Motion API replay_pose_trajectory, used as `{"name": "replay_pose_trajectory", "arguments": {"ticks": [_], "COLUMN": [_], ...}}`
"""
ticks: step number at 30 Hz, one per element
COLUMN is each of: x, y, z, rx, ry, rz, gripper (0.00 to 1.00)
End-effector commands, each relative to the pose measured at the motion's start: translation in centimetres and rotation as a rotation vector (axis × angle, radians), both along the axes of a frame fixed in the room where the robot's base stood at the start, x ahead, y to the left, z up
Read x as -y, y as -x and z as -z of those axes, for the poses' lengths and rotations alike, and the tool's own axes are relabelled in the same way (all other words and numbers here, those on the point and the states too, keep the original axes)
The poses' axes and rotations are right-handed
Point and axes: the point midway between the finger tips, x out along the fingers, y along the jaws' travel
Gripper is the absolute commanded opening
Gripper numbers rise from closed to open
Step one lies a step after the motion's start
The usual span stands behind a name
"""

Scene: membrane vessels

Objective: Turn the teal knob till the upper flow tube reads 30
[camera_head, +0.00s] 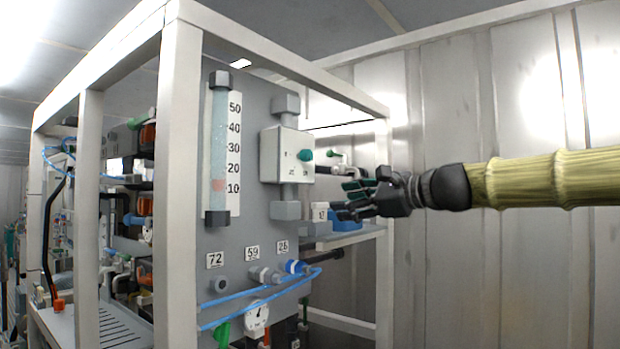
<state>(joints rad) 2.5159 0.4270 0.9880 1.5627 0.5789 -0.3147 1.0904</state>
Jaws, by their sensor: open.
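The teal knob (306,155) sits on the front of a pale box (287,155) on the grey panel. One flow tube (219,150) shows, upright on the panel left of the box, with a scale (234,153) marked 10 to 50. A pinkish float (218,186) in the tube stands a little above the 10 mark, well below 30. My gripper (346,198) is open and empty, to the right of and below the knob in the picture, fingers pointing left. It appears apart from the knob; its depth relative to it is hard to tell.
A white frame post (178,180) stands left of the tube, and another post (383,230) stands behind my gripper. The space before the metal wall (450,270) looks clear.

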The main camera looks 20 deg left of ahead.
Motion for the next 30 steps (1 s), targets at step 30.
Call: {"name": "replay_pose_trajectory", "arguments": {"ticks": [30], "x": [-8.0], "y": [0.3], "z": [-10.5], "rx": [0.000], "ry": [-0.119], "rz": [-0.055], "gripper": [0.48]}}
